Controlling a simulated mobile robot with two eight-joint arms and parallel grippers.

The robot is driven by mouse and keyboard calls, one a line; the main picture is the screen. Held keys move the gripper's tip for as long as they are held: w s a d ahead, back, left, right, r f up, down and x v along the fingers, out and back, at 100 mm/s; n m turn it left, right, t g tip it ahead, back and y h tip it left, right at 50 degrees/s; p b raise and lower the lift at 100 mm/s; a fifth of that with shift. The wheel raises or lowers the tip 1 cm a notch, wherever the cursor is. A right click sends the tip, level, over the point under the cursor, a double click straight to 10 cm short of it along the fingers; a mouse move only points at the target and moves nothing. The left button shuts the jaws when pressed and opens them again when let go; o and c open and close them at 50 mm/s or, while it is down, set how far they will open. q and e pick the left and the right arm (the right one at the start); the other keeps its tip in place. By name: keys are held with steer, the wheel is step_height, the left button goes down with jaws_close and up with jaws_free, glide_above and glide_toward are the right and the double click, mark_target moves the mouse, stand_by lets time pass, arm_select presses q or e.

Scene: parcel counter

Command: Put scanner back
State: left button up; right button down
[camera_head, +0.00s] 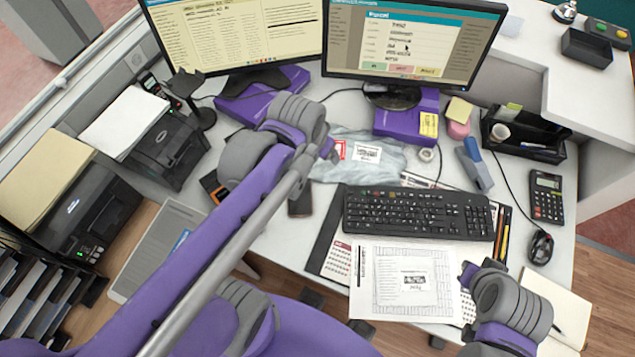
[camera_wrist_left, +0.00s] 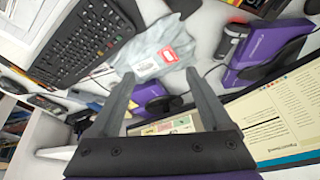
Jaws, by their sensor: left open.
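A dark grey scanner-like device (camera_wrist_left: 234,40) with a red glow lies on the counter in the left wrist view, between the plastic mailer and a purple monitor base. In the head view my left arm hides that spot. A black stand (camera_head: 187,84) with a forked top, seemingly empty, stands left of the left monitor. My left gripper (camera_wrist_left: 159,73) is open and empty, its fingers pointing toward the mailer; the device is beyond and right of the fingertips. In the head view the left gripper (camera_head: 328,148) is mostly hidden. My right gripper (camera_head: 468,273) is over the papers at front right; its jaws cannot be made out.
A grey plastic mailer (camera_head: 362,154) lies in front of the monitors. A keyboard (camera_head: 418,213) and papers fill the middle front. Printers (camera_head: 165,145) stand at left. A phone (camera_head: 300,204) and an orange-edged device (camera_head: 212,187) lie near my left arm. A calculator (camera_head: 547,196) is at right.

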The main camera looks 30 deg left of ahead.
arm_select(q)
steer(key=s+d+f+t, duration=0.1)
steer(key=s+d+f, duration=0.2)
steer(key=s, duration=0.3)
steer(key=shift+s+f+n, duration=0.15)
steer(key=shift+f+n, duration=0.05)
steer(key=shift+n, duration=0.1)
